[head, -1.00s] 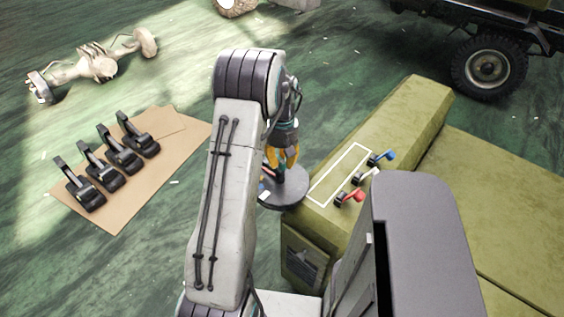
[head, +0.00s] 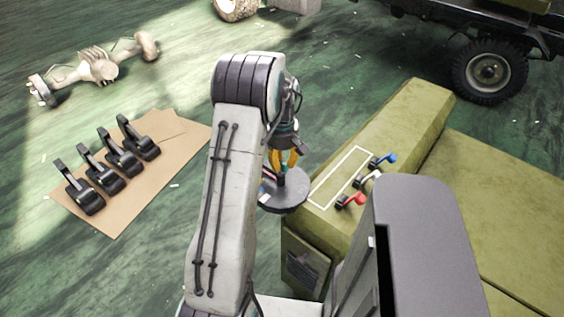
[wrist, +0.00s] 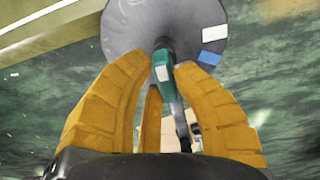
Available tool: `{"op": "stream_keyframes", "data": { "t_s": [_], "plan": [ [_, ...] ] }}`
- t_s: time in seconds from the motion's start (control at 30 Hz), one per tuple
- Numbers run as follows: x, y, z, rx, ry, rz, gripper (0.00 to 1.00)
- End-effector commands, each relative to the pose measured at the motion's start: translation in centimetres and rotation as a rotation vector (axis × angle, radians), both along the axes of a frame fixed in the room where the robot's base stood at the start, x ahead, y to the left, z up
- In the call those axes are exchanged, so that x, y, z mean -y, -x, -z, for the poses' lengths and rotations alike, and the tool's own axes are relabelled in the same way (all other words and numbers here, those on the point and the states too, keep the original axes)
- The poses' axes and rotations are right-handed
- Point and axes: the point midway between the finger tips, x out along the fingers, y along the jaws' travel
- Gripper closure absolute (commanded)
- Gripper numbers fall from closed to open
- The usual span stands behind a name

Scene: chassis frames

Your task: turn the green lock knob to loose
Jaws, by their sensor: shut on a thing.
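The green lock knob (wrist: 162,66) shows in the wrist view as a narrow green handle with a white mark on its end. It stands over a round grey disc (wrist: 190,14) with white and blue patches on its face. The disc also shows in the head view (head: 290,200), beside the olive box. My gripper (wrist: 160,90) has its yellow fingers around the knob and is shut on it. In the head view, my gripper (head: 284,160) is above the disc, and the knob is mostly hidden by the fingers and my arm.
The olive box (head: 395,125) right of the disc carries a blue lever (head: 386,158), a white lever (head: 368,178) and a red lever (head: 353,200). Several black pedals stand on cardboard (head: 165,165) at left. A vehicle wheel (head: 490,70) is at back right. Green floor lies open behind.

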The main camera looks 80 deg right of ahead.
Motion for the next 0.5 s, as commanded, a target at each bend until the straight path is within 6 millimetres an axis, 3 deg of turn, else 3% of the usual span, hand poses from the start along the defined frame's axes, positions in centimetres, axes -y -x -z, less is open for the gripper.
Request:
{"op": "stream_keyframes", "data": {
  "t_s": [0.23, 0.27, 0.5],
  "plan": [
    [-0.17, -0.01, 0.2, 0.001, -0.007, -0.003, 1.0],
    [-0.17, -0.01, 0.2, 0.001, -0.007, -0.003, 0.74],
    [-0.08, -0.02, 0.11, 0.0, -0.004, -0.001, 0.52]
  ]
}}
